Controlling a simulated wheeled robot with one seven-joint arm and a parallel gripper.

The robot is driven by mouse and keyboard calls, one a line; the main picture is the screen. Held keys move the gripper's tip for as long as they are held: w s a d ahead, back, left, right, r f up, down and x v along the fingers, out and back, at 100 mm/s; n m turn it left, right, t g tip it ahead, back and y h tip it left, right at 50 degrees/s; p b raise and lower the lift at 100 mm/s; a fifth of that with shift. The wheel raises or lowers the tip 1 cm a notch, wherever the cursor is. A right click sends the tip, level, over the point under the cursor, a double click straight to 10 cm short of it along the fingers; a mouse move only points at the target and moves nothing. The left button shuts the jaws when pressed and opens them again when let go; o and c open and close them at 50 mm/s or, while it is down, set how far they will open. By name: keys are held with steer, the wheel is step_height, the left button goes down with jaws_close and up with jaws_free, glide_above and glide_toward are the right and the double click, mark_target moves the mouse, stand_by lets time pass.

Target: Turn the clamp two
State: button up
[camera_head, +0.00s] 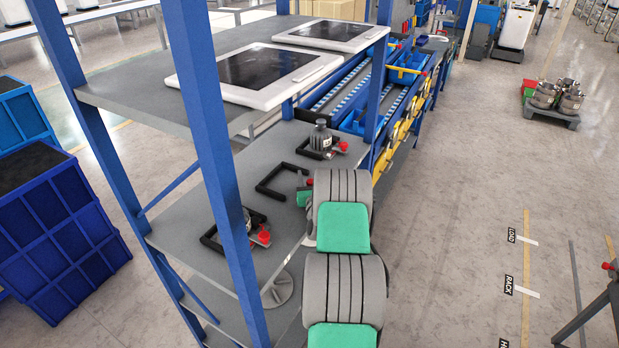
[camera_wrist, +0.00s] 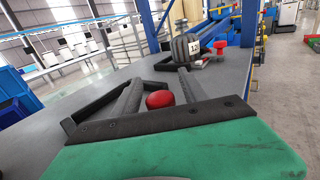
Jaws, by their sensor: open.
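Three black open frames lie along the grey shelf. A red clamp knob (camera_head: 310,182) shows beside the middle frame (camera_head: 268,188), close to my gripper (camera_head: 303,190). In the wrist view this red knob (camera_wrist: 160,99) sits between the two dark fingers of my gripper (camera_wrist: 160,80). The fingers are apart, one on each side; I cannot tell whether either touches it. The middle frame's dark bar (camera_wrist: 95,103) shows left of the fingers. The knob's base is hidden behind my gripper.
A grey labelled weight (camera_head: 320,137) stands in the far frame near a red-handled clamp (camera_head: 341,147). An upper shelf (camera_head: 130,88) carries two white-framed panels. The floor at right is mostly open.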

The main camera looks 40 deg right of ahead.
mark_target(312, 184)
steer(key=b+v, duration=0.2)
steer(key=v, duration=0.5)
steer(key=shift+s+a+f+b, duration=0.15)
steer(key=shift+s+b, duration=0.1)
steer(key=shift+b, duration=0.15)
steer(key=shift+a, duration=0.1)
steer(key=shift+a, duration=0.1)
